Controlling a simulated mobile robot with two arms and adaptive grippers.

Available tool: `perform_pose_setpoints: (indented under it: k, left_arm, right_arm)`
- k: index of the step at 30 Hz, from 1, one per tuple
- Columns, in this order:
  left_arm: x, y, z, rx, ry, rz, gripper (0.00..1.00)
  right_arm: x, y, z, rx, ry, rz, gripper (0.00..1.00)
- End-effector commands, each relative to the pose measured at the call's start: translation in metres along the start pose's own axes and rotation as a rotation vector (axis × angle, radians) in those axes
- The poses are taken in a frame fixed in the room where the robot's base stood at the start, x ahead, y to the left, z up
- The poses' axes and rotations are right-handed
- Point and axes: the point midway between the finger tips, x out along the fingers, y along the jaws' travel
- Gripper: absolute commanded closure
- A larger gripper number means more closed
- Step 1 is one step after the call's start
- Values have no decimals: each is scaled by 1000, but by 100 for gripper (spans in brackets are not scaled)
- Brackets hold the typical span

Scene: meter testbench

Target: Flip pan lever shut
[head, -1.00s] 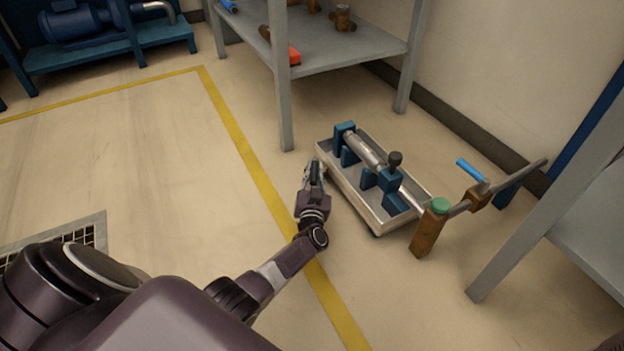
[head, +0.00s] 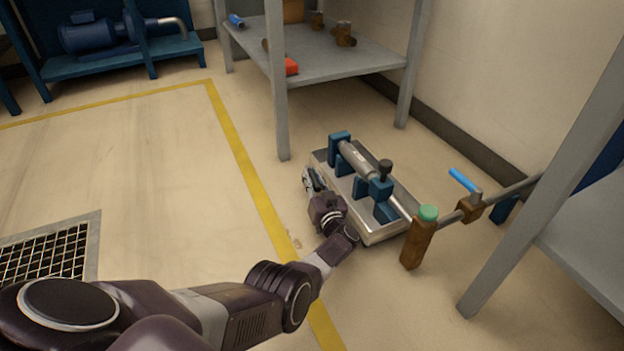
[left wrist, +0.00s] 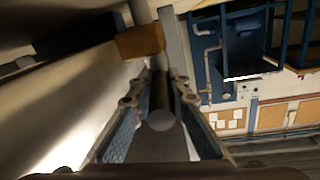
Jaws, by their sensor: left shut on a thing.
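The metal pan (head: 373,233) stands on the floor with a grey cylindrical meter (head: 362,163) on blue supports above it. My left gripper (head: 311,180) is low at the pan's left side, its fingers pointing away from me. In the left wrist view, a dark round bar (left wrist: 161,100), seemingly the lever, lies between the fingers of my left gripper (left wrist: 157,84), which are shut on it. In the head view the gripper hides the lever, so its angle cannot be told. My right gripper is out of view.
A brown post with a green top (head: 419,238) stands at the pan's near right end. A grey shelf (head: 340,70) is behind, and another rack leg (head: 545,170) is at right.

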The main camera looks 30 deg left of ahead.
Motion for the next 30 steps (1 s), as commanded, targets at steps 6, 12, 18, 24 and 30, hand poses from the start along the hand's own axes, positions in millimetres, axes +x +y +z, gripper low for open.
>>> perform_pose_setpoints:
  k: [6,12,18,24,30]
  left_arm:
    - [3,-2,-3,-2,1,-17,100]
    - [3,-2,-4,-2,2,-16,100]
    - [2,-1,-3,-1,1,-15,70]
    - [1,0,-2,0,0,-13,67]
    - [0,-1,-1,2,1,-3,67]
  right_arm:
    - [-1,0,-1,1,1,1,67]
    - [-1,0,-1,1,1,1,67]
    - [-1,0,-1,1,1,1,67]
    - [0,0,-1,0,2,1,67]
    - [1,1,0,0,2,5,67]
